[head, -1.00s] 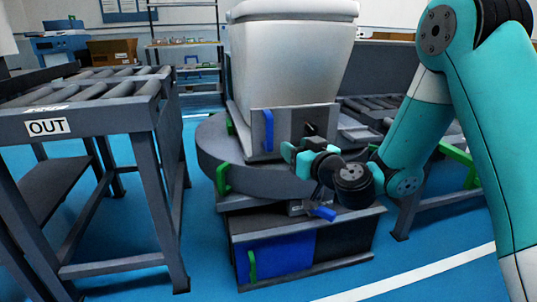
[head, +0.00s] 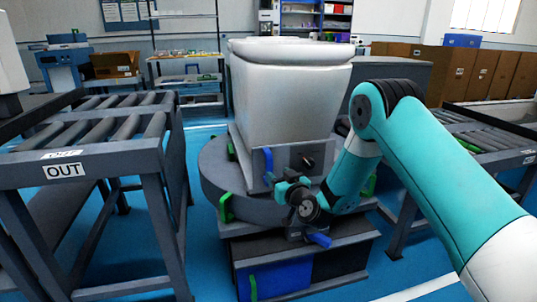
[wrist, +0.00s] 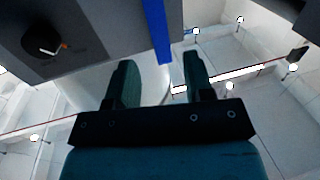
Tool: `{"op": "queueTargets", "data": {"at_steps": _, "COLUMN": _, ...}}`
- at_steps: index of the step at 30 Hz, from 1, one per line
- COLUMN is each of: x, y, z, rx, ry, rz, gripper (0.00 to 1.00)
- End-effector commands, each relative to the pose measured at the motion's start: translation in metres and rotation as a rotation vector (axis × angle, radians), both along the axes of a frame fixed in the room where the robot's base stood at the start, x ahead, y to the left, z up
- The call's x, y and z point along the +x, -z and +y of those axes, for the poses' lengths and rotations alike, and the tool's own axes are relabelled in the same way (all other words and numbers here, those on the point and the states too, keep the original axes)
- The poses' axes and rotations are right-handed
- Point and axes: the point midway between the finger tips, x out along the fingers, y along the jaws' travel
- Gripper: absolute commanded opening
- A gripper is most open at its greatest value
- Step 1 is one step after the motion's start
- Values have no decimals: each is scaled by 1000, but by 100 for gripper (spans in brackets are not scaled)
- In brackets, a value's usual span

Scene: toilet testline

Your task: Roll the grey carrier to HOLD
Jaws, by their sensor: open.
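The grey carrier (head: 292,160) is a grey box-like base under a white toilet (head: 290,90). It sits on a round grey turntable (head: 225,180). Its front has an upright blue handle (head: 268,166) and a dark knob. My gripper (head: 279,185) is just in front of the handle's lower part. In the wrist view the open, empty fingers (wrist: 160,75) point at the blue handle (wrist: 153,28), whose end appears in line with the gap between them. I cannot tell whether they touch it. The knob (wrist: 42,38) shows at upper left. No HOLD sign is readable.
A roller table marked OUT (head: 64,170) stands left, with a floor gap before the turntable. Another roller table (head: 480,140) stands right, partly behind my arm. A lower blue handle (head: 317,240) and green handles (head: 226,207) stick out of the turntable stand.

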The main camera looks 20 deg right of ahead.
Motion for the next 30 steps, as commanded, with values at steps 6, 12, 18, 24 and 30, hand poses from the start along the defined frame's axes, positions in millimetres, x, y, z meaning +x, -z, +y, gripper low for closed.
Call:
{"op": "queueTargets", "data": {"at_steps": 6, "x": 31, "y": -3, "z": 8, "rx": -3, "ry": -4, "rz": -3, "gripper": 48}}
{"op": "queueTargets", "data": {"at_steps": 12, "x": 56, "y": 1, "z": 12, "rx": -1, "ry": -2, "rz": -2, "gripper": 48}}
{"op": "queueTargets", "data": {"at_steps": 18, "x": 68, "y": 0, "z": 13, "rx": 1, "ry": 2, "rz": -1, "gripper": 48}}
{"op": "queueTargets", "data": {"at_steps": 24, "x": 69, "y": 0, "z": 13, "rx": 2, "ry": 3, "rz": 0, "gripper": 48}}
{"op": "queueTargets", "data": {"at_steps": 30, "x": 68, "y": 0, "z": 13, "rx": 1, "ry": 2, "rz": 0, "gripper": 13}}
